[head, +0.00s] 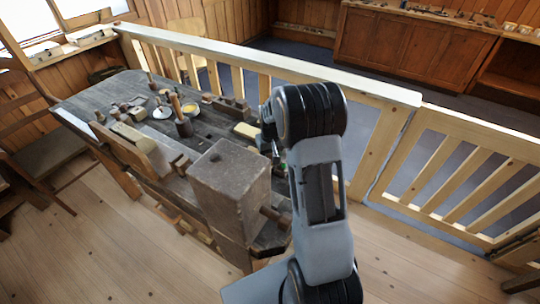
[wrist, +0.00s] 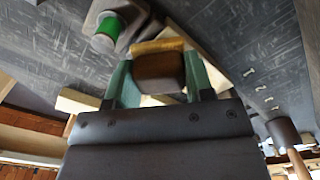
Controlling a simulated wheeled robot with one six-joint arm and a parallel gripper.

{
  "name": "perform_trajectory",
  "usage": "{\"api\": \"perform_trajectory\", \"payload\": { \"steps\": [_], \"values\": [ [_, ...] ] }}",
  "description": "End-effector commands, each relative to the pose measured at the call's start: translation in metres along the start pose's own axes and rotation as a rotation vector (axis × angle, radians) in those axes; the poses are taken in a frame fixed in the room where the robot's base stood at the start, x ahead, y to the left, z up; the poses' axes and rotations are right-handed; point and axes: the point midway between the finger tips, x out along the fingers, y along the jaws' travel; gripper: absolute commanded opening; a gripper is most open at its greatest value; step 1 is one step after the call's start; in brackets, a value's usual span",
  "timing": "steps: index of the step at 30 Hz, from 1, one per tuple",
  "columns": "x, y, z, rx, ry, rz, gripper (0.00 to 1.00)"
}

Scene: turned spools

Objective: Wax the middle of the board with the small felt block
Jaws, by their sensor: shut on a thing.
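In the wrist view my gripper (wrist: 160,70) is shut on a small block, its green fingers on either side. The felt block (wrist: 159,66) has a dark brown body and a tan edge along its far side. A pale wooden board (wrist: 190,42) shows behind and beside the block, with more pale wood at left. Whether the block touches the board is hidden. In the head view a pale piece (head: 246,130), probably the board, lies on the workbench just left of my arm. My arm hides the gripper and held block there.
The dark workbench (head: 85,97) holds a large wooden block (head: 230,180) at its near end. A green-banded cylinder (wrist: 105,36) is near my gripper. A railing (head: 270,62) runs behind.

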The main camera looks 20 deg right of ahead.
Motion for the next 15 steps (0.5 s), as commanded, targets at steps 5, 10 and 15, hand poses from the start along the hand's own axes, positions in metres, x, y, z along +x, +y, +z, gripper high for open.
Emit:
{"api": "perform_trajectory", "payload": {
  "steps": [5, 10, 15],
  "values": [
    [-0.018, 0.0, -0.001, 0.0, 0.004, 0.0, 0.18],
    [-0.036, 0.0, -0.001, 0.0, 0.003, 0.0, 0.18],
    [-0.053, 0.0, -0.001, 0.0, 0.004, 0.0, 0.18]
  ]
}}
